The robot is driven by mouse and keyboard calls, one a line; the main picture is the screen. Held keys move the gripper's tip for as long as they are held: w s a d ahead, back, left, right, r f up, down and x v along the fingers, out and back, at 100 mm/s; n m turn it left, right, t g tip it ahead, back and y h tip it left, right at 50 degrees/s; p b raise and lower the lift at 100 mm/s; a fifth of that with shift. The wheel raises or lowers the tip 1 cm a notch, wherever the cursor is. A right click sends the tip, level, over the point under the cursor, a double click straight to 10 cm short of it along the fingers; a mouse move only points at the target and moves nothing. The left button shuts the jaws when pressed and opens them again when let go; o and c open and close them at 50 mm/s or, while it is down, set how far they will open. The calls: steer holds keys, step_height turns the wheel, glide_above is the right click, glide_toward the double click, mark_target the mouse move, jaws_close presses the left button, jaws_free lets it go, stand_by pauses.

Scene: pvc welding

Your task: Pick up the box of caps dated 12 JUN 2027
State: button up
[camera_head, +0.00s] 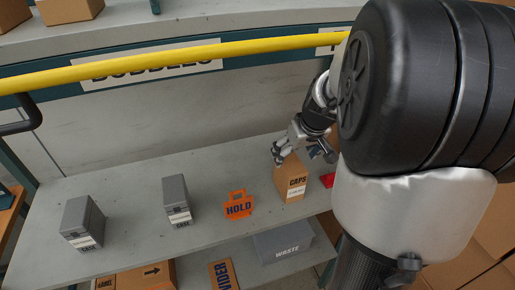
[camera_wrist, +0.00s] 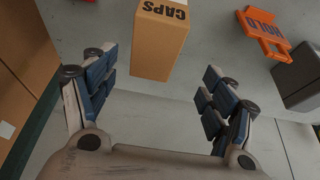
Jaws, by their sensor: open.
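A brown box marked CAPS (camera_head: 291,180) stands on the grey shelf, with a white label below the word. The date on the label is too small to read. My gripper (camera_head: 300,150) is just behind and above this box in the head view. In the wrist view the CAPS box (camera_wrist: 158,42) shows beyond the fingers, roughly between them and a little to the left. My gripper (camera_wrist: 155,98) is open and empty there, apart from the box. My arm hides the shelf's right part in the head view.
An orange HOLD sign (camera_head: 238,206) stands left of the box, and two grey boxes (camera_head: 177,200) (camera_head: 82,222) stand farther left. A red item (camera_head: 327,180) lies right of it. A yellow rail (camera_head: 170,60) crosses above. A grey WASTE bin (camera_head: 283,246) is below the shelf.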

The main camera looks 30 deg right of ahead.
mark_target(289, 163)
steer(key=b+x, duration=0.1)
steer(key=x, duration=0.5)
steer(key=shift+w+d+f, duration=0.1)
steer(key=shift+f, duration=0.1)
steer(key=x, duration=0.1)
steer(key=b+x, duration=0.1)
steer(key=x, duration=0.1)
steer(key=b+x, duration=0.1)
steer(key=shift+d+f, duration=0.4)
steer(key=shift+w+f, duration=0.2)
steer(key=shift+f+b, duration=0.25)
steer(key=shift+b, duration=0.2)
steer(key=c, duration=1.4)
